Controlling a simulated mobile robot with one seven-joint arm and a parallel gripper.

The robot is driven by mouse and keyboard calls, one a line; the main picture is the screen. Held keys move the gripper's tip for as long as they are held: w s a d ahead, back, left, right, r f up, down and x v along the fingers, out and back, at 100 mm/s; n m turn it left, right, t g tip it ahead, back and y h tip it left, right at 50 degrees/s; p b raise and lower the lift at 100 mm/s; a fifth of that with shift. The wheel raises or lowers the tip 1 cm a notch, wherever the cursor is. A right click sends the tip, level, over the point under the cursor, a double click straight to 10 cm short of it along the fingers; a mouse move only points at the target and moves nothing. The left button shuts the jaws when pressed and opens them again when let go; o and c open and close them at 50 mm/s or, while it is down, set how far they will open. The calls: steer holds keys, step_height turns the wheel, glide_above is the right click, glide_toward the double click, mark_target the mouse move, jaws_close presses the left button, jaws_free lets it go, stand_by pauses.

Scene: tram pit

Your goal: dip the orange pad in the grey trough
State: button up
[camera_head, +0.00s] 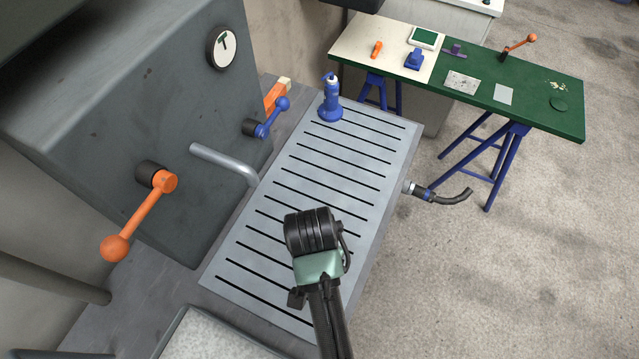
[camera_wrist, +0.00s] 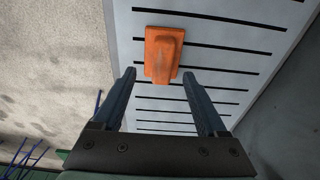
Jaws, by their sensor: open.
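The orange pad (camera_wrist: 163,53), a flat block with a raised grip, lies on the slotted grey plate (camera_wrist: 215,62) in the wrist view. My gripper (camera_wrist: 159,76) is open and empty. Its two fingertips point at the pad's near end, one to each side; I cannot tell how high they are above the plate. In the head view my arm hides the pad and my fingers. A trough (camera_head: 184,318) with a grey rim and a pale, speckled inside shows at the bottom edge of the head view, cut off by the frame.
A dark grey machine housing with an orange-knobbed lever (camera_head: 137,218), a blue lever (camera_head: 267,124) and a bent pipe (camera_head: 225,163) stands left of the plate. A blue bottle (camera_head: 330,103) stands on its far end. A hose fitting (camera_head: 437,193) juts right. A green-topped table (camera_head: 530,100) stands beyond.

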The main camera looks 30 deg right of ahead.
steer(key=shift+w+d+f+p, duration=0.1)
steer(key=shift+w+f+p, duration=0.1)
steer(key=shift+f, duration=0.85)
steer(key=shift+w+d+f+p, duration=0.1)
steer(key=shift+f+p, duration=0.1)
steer(key=shift+f, duration=0.85)
steer(key=shift+w+f+p, duration=0.1)
steer(key=shift+f+p, duration=0.1)
steer(key=shift+f, duration=0.85)
jaws_close()
